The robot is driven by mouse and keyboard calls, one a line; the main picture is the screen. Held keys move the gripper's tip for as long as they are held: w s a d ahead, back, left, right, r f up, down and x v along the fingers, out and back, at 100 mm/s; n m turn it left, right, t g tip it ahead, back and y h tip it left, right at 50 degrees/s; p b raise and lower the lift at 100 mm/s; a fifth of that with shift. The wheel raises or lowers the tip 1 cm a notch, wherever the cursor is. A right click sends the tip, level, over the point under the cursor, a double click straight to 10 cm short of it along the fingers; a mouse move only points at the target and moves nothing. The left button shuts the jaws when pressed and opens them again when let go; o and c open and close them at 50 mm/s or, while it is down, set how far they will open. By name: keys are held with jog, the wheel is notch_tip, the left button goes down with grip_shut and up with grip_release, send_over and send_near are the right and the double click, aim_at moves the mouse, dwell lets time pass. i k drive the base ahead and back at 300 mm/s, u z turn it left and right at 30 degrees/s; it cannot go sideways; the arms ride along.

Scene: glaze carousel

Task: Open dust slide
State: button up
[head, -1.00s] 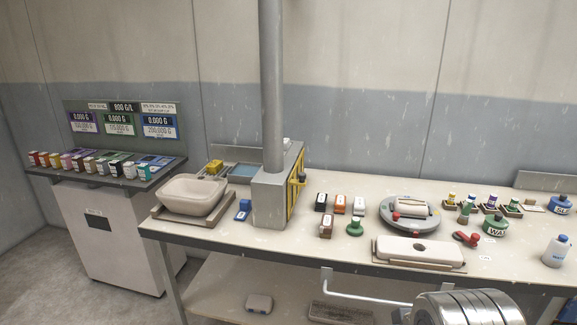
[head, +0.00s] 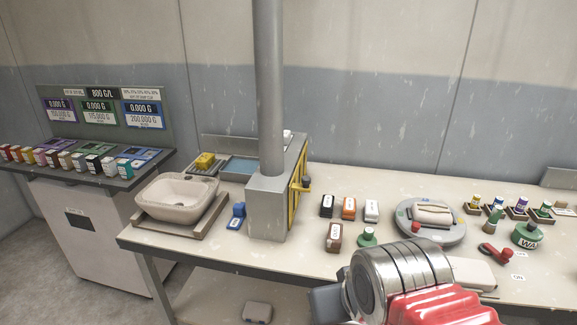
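A grey box (head: 266,212) with a vertical pipe (head: 268,90) rising from it stands on the bench. A yellow, dark-striped panel (head: 295,199) with a dark knob (head: 306,183) is on its right side. This looks like the dust slide, but I cannot tell for certain, nor how far open it stands. The silver and red part of my arm shows at the lower right, in front of the bench and well right of the panel. My gripper's fingers are not in view.
A white basin (head: 180,197) and a blue block (head: 236,216) are left of the box. Small bottles (head: 349,208), a grey turntable (head: 400,232) and a red-handled tool (head: 495,254) are to the right. A console (head: 105,215) with several displays stands at far left.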

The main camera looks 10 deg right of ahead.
aim_at(304, 186)
jog(key=u, duration=0.2)
jog(key=i, duration=1)
jog(key=u, duration=0.25)
